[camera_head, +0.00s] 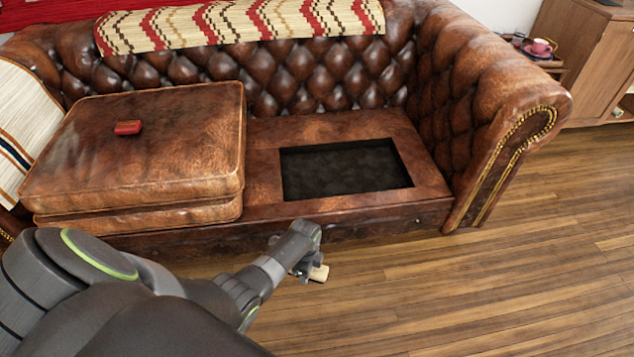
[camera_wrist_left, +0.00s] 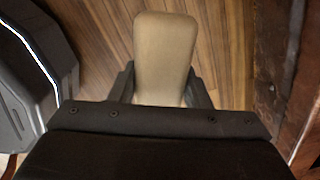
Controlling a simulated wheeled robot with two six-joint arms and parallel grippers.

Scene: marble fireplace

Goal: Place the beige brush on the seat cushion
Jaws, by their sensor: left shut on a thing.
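The beige brush (camera_wrist_left: 165,50) is between the fingers of my left gripper (camera_wrist_left: 165,88) in the left wrist view, and the gripper is shut on it. In the head view the brush (camera_head: 319,273) shows as a small beige end at the tip of my left gripper (camera_head: 308,270). It is held over the wooden floor, in front of the sofa's front edge. Two brown leather seat cushions (camera_head: 140,150) are stacked on the left part of the sofa seat. My right gripper is not in view.
A small red object (camera_head: 128,128) lies on the top cushion. An open dark compartment (camera_head: 345,168) is in the right seat of the leather sofa (camera_head: 480,100). A wooden cabinet (camera_head: 590,60) stands at the back right. The floor (camera_head: 500,270) on the right is clear.

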